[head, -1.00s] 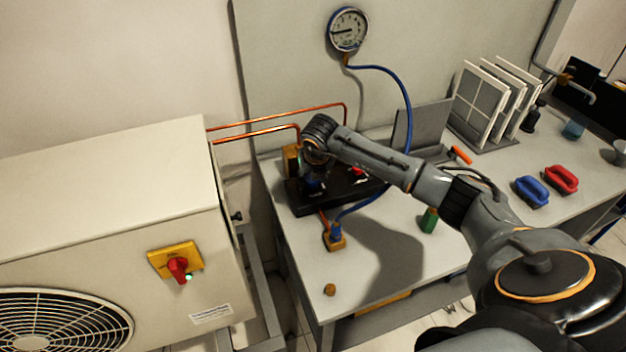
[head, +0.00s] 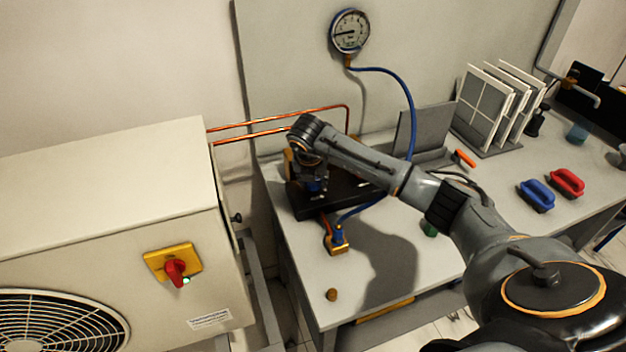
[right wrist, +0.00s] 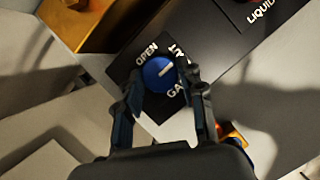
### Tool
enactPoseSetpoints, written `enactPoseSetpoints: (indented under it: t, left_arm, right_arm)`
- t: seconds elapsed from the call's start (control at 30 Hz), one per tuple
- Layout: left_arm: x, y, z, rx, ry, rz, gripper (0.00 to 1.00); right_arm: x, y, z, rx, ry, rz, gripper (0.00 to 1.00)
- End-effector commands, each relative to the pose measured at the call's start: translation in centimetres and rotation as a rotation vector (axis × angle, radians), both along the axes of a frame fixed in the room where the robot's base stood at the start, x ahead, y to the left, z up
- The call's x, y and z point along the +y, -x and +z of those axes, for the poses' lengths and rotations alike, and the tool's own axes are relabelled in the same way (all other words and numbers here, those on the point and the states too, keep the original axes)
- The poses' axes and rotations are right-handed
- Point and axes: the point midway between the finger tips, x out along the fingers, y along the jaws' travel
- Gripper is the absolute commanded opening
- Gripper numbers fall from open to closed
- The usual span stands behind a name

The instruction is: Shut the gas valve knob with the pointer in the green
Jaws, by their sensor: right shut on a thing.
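The gas valve knob (right wrist: 157,74) is round and blue, with a white line pointing up and right in the right wrist view. The plate around it reads OPEN at its upper left, with partly covered letters at its right. My right gripper (right wrist: 160,82) is shut on the knob, one finger on each side. In the head view my right gripper (head: 313,180) reaches down over the black block (head: 345,194) and mostly hides the knob. The gauge (head: 350,31) on the wall has its pointer towards the left; its green zone is too small to make out. My left gripper is not in view.
A brass fitting (head: 337,245) with a blue hose stands in front of the block. A small brass cap (head: 332,294) lies near the table's front edge. The beige unit (head: 110,200) stands at left. Filters (head: 490,105) and brushes (head: 537,194) are at right.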

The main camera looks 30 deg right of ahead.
Motion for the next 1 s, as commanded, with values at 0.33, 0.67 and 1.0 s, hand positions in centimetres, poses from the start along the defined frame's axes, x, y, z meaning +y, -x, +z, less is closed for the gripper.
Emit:
enactPoseSetpoints:
  t: [0.33, 0.67, 1.0]
  left_arm:
    - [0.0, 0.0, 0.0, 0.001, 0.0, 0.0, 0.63]
    - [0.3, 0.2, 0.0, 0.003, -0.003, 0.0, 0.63]
    - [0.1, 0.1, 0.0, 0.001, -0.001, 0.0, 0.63]
  right_arm:
    - [0.0, 0.0, 0.0, 0.0, 0.0, -0.001, 0.62]
    - [0.2, 0.2, 0.8, -0.002, -0.001, 0.002, 0.62]
    - [1.9, 2.0, 7.0, -0.006, -0.001, 0.003, 0.62]
